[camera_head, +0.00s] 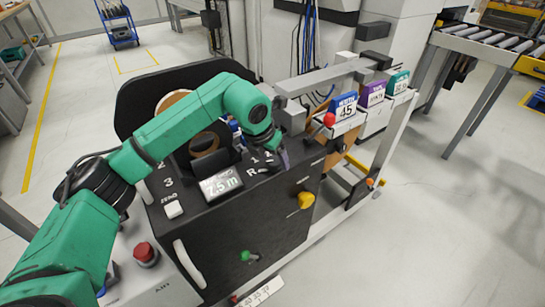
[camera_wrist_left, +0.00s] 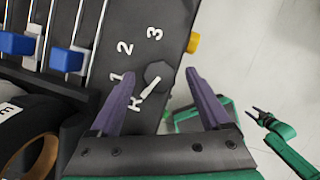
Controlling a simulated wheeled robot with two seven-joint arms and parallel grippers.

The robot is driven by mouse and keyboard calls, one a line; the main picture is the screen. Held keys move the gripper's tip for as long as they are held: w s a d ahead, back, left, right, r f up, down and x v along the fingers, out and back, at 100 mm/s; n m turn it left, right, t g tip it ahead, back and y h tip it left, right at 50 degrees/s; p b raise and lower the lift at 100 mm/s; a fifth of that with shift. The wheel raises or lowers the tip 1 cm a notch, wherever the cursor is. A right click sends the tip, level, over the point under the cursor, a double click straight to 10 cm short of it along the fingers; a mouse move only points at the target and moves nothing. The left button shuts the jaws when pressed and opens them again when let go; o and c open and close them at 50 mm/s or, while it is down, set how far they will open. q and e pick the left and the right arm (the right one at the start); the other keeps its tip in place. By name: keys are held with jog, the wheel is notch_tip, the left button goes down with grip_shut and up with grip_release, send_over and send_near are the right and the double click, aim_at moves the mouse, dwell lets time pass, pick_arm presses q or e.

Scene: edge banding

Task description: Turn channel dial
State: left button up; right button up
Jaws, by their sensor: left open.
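The channel dial (camera_wrist_left: 157,75) is a dark round knob with a white pointer bar, on the dark top panel of the machine. White marks R, 1, 2 and 3 curve around it. The pointer slants down and left, toward the R side. My left gripper (camera_wrist_left: 160,72) is open, with one purple finger on each side of the dial; whether they touch it I cannot tell. In the head view the left gripper (camera_head: 284,158) is over the panel's right edge and hides the dial. My right gripper (camera_wrist_left: 262,113) shows small at the right of the wrist view; its opening is unclear.
The panel also has a display reading 7.5 m (camera_head: 221,184) and a white ZERO button (camera_head: 173,209). A yellow knob (camera_head: 306,200) and a green-handled lever (camera_head: 249,256) are on the front. A red button (camera_head: 146,253) is at lower left. A red-knobbed lever (camera_head: 329,119) stands right of my gripper.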

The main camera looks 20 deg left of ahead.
pick_arm(q)
jog(key=shift+w+f, duration=0.1)
jog(key=shift+f, duration=0.05)
jog(key=shift+c, duration=0.3)
grip_shut()
pick_arm(e)
jog(key=shift+s+a+f, duration=0.1)
jog(key=shift+s+a, duration=0.1)
jog(key=shift+s, duration=0.5)
